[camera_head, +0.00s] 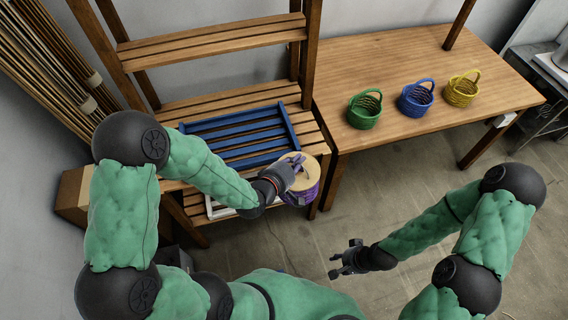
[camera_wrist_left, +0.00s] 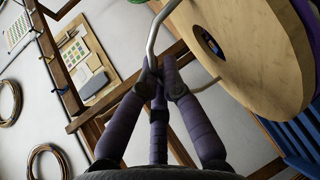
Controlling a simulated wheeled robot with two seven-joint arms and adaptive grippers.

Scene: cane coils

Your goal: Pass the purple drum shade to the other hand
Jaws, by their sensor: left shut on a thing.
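The purple drum shade (camera_head: 310,188) has a pale wooden disc top and a thin bent metal handle. In the head view it is at the right front of the slatted rack; I cannot tell whether it touches the rack. My left gripper (camera_head: 293,165) is above its top. In the left wrist view, the gripper's fingers (camera_wrist_left: 158,75) are shut on the metal handle, beside the wooden disc (camera_wrist_left: 245,75). The fingers hide part of the handle. My right gripper (camera_head: 344,262) is lower and to the right, over the floor, apart from the shade. Its fingers are spread and empty.
A blue slatted tray (camera_head: 236,140) lies on the wooden rack (camera_head: 205,100). On the wooden table (camera_head: 400,62) stand green (camera_head: 364,110), blue (camera_head: 416,98) and yellow (camera_head: 462,90) baskets. Bundled cane (camera_head: 50,60) leans at the left. The floor between my grippers is clear.

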